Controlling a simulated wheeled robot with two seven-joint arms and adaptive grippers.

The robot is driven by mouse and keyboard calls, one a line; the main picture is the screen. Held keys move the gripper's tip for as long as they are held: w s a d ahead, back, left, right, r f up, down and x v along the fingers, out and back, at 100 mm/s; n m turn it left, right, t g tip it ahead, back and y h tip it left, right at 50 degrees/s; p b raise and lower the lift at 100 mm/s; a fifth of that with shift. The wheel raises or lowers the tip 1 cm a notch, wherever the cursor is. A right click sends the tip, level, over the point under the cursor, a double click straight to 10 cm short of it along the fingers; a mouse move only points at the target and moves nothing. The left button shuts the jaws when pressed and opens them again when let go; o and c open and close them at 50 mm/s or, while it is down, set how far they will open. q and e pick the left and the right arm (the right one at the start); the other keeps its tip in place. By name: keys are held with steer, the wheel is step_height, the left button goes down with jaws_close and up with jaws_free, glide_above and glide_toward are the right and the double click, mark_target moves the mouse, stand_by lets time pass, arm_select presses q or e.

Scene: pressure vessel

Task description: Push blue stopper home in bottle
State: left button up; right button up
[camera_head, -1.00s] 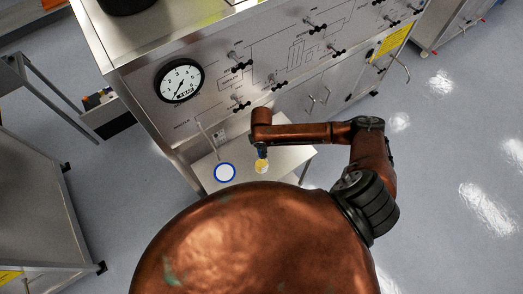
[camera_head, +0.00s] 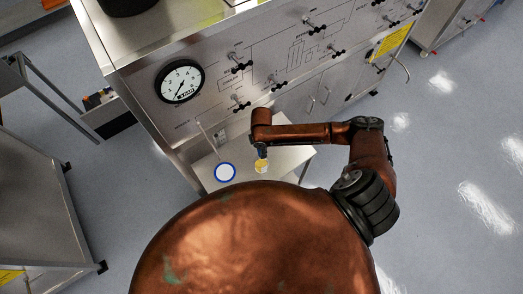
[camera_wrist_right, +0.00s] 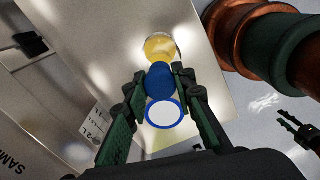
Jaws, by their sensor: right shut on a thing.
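The bottle (camera_head: 262,167) holds yellow liquid and stands upright on the pale shelf. It also shows in the right wrist view (camera_wrist_right: 160,46), just beyond my fingertips. My right gripper (camera_wrist_right: 163,92) is shut on the blue stopper (camera_wrist_right: 158,77), which lines up with the bottle top. I cannot tell how deep the stopper sits in the neck. A dark pronged part (camera_wrist_right: 300,130) at the right edge looks like my left gripper; its opening is unclear.
A white disc with a blue rim (camera_head: 224,173) lies on the shelf (camera_head: 290,158) left of the bottle. The steel panel behind carries a gauge (camera_head: 180,81) and several black-handled valves. A steel cart (camera_head: 35,205) stands at the left. Floor at the right is clear.

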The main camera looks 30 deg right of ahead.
steer(key=shift+f+b, duration=0.55)
steer(key=shift+f, duration=1.15)
steer(key=o, duration=1.1)
steer(key=shift+o, duration=0.2)
step_height(320, 180, up, 12)
